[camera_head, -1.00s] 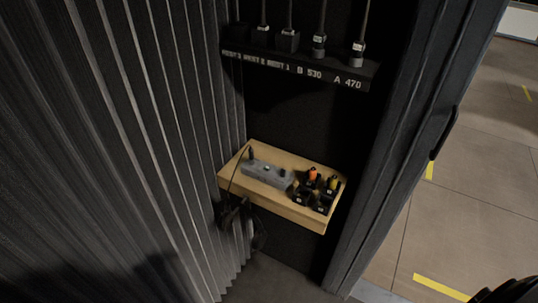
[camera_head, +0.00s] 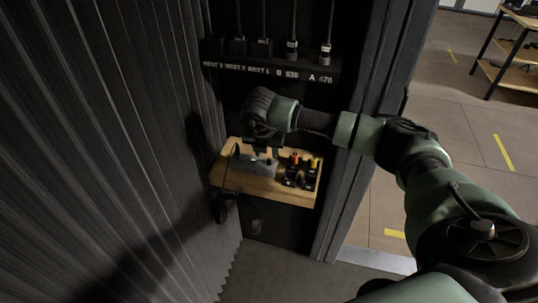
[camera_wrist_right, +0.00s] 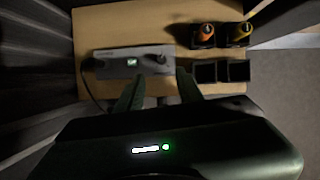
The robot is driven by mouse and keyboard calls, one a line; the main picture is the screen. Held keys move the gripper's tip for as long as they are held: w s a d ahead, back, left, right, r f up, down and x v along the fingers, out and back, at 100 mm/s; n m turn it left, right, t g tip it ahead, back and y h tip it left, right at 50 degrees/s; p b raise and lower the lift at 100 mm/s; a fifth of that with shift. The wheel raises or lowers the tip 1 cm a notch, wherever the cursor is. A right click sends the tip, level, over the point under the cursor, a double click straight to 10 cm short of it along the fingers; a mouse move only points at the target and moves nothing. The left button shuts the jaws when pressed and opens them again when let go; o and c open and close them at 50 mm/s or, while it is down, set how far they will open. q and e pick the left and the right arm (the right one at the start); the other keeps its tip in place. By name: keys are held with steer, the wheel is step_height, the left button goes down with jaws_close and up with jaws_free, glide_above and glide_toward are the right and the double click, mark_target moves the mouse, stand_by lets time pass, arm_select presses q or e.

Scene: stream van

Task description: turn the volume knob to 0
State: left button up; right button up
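A grey control box (camera_head: 262,167) sits on a small wooden shelf; it also shows in the wrist view (camera_wrist_right: 113,72). It has a small lit greenish display (camera_wrist_right: 132,62), too small to read. A dark knob (camera_wrist_right: 160,57) stands on the box to the right of the display; its setting cannot be read. A dark stub (camera_head: 237,151) shows at the box's left end. My right gripper (camera_wrist_right: 158,87) is open and empty, pointing at the box, its fingertips apart around the knob's line but short of it in the picture. My left gripper is not in view.
The wooden shelf (camera_head: 238,184) also holds an orange item (camera_wrist_right: 204,34), a yellow item (camera_wrist_right: 240,34) and black holders (camera_wrist_right: 238,71). A labelled rack (camera_head: 330,69) hangs above. A ribbed wall (camera_head: 110,150) is left, a door frame (camera_head: 358,170) right.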

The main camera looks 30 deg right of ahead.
mark_target(269, 159)
steer(key=x, duration=0.2)
steer(key=p+x, duration=0.1)
steer(key=x, duration=0.1)
steer(key=p+x, duration=0.1)
steer(key=x, duration=0.1)
steer(key=shift+w+d+f, duration=0.1)
steer(key=shift+w+d, duration=0.15)
steer(key=shift+d, duration=0.2)
steer(key=shift+w+d+f, duration=0.1)
steer(key=shift+f, duration=0.45)
steer(key=shift+c, duration=0.4)
jaws_close()
